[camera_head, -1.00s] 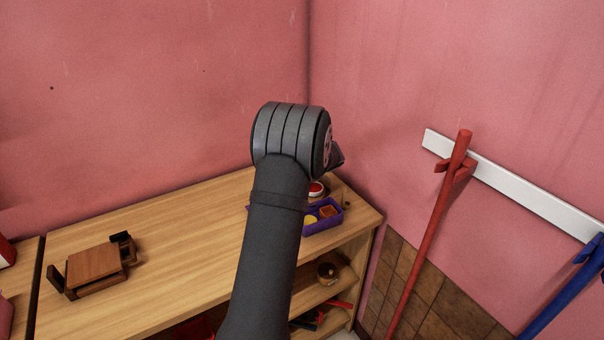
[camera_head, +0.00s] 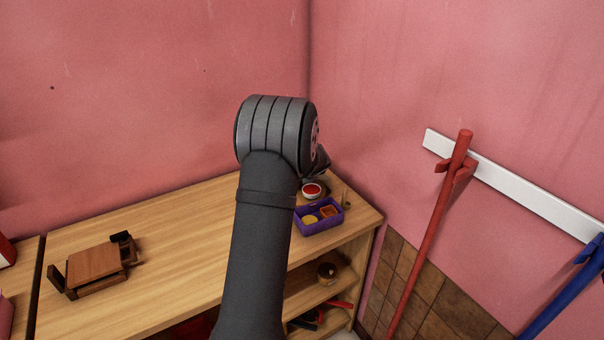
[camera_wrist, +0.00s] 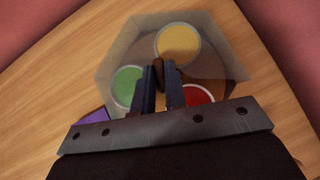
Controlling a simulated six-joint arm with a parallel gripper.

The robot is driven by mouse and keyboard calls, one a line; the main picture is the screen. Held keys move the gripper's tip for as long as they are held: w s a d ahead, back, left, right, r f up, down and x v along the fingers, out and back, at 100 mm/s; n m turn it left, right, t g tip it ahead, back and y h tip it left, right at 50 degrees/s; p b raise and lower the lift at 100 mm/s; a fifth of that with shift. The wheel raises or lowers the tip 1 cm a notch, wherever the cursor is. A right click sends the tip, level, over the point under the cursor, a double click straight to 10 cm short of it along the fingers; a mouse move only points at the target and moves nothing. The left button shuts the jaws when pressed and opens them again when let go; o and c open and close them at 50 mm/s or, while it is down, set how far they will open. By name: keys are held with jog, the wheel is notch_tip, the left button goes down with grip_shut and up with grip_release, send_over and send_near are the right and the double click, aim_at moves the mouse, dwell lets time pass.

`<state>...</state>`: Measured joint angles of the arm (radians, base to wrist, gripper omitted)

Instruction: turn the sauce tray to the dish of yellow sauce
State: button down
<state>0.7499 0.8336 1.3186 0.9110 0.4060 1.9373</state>
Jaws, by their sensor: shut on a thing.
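The sauce tray (camera_wrist: 212,68) fills the middle of the wrist view, with a pale, see-through, six-sided shape over or around it. A dish of yellow sauce (camera_wrist: 178,42) is at its far side, beyond the fingers. A dish of green sauce (camera_wrist: 127,86) is on the left and a dish of red sauce (camera_wrist: 198,94) on the right, partly behind a finger. My gripper (camera_wrist: 164,78) is shut on a small brown grip (camera_wrist: 158,67) near the tray's middle. In the head view my arm hides most of the tray; the red dish (camera_head: 312,190) shows.
A purple box (camera_head: 320,229) with yellow and orange things stands near the shelf's front edge, close to the tray. A small peg (camera_head: 345,198) stands to the right. Pink walls enclose the back corner. A brown wooden object (camera_head: 95,268) lies at left; the wooden top between is clear.

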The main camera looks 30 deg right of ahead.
jog(key=shift+a+m+h, duration=0.1)
jog(key=shift+m+h, duration=0.4)
jog(key=shift+m, duration=0.1)
jog(key=shift+m+g+h, duration=0.5)
jog(key=shift+m+h, duration=0.1)
jog(key=shift+m, duration=0.3)
jog(key=c, duration=1.5)
grip_release()
jog(key=shift+o, duration=0.2)
jog(key=v, duration=1.7)
jog(key=shift+a+r, duration=0.15)
